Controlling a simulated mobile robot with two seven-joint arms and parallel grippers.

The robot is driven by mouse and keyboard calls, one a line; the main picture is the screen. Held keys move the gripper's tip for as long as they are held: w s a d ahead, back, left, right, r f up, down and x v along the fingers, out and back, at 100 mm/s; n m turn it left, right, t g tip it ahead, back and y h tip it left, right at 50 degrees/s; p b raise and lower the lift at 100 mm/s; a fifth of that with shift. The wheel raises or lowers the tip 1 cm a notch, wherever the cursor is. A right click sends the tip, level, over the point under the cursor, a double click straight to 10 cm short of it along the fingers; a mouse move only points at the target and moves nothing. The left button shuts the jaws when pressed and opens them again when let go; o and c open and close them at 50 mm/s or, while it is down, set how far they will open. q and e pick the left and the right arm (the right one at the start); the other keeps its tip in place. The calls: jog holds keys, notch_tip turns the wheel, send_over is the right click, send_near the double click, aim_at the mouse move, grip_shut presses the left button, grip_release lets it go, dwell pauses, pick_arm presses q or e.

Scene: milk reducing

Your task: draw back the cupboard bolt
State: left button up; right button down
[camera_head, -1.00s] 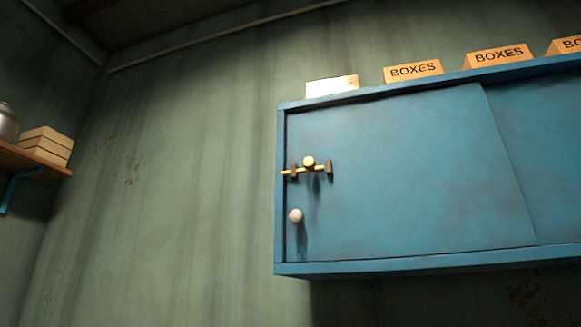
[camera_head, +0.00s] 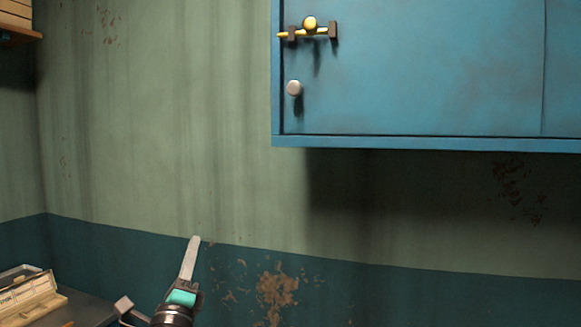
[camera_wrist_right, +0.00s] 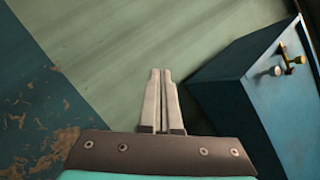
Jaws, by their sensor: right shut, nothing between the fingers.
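The blue wall cupboard (camera_head: 420,75) hangs at the upper right of the head view. Its brass bolt (camera_head: 305,32) with a round yellow knob lies across dark brackets near the door's left edge. A pale round door knob (camera_head: 294,88) sits below the bolt. My right gripper (camera_head: 194,240) is shut and empty, below and to the left of the cupboard, well apart from it. In the right wrist view the shut fingers (camera_wrist_right: 160,75) point up beside the cupboard's side (camera_wrist_right: 235,75), and the bolt (camera_wrist_right: 290,55) shows at the upper right. My left gripper is not in view.
The green wall (camera_head: 160,130) left of the cupboard is bare. A shelf (camera_head: 20,35) with boxes is at the upper left. A dark surface (camera_head: 85,308) with an open pale box (camera_head: 28,295) is at the lower left.

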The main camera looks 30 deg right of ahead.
pick_arm(q)
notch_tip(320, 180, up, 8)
jog(key=p, duration=0.6)
jog(key=shift+p, duration=0.35)
pick_arm(e)
jog(key=s+d+r+m+g+h, duration=0.1)
jog(key=s+r+m+g, duration=0.2)
jog(key=r+m, duration=0.7)
jog(key=s+d+r+m+g+h, duration=0.1)
jog(key=s+r+m+g, duration=0.3)
jog(key=r, duration=1.1)
jog(key=s+d+r+m+g+h, duration=0.1)
jog(key=s+d+r+m+g, duration=0.1)
jog(key=s+r+m, duration=0.6)
notch_tip(320, 180, up, 5)
jog(key=m+g, duration=0.1)
jog(key=m, duration=0.6)
jog(key=shift+d+m+g+h, duration=0.25)
jog(key=shift+m+g+h, duration=0.05)
jog(key=shift+g, duration=0.1)
pick_arm(q)
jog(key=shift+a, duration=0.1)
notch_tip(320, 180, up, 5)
jog(key=p, duration=0.5)
pick_arm(e)
jog(key=w+d+r, duration=0.2)
jog(key=d+r, duration=0.1)
jog(key=d, duration=0.8)
jog(key=shift+w, duration=0.35)
jog(key=shift+s, duration=0.1)
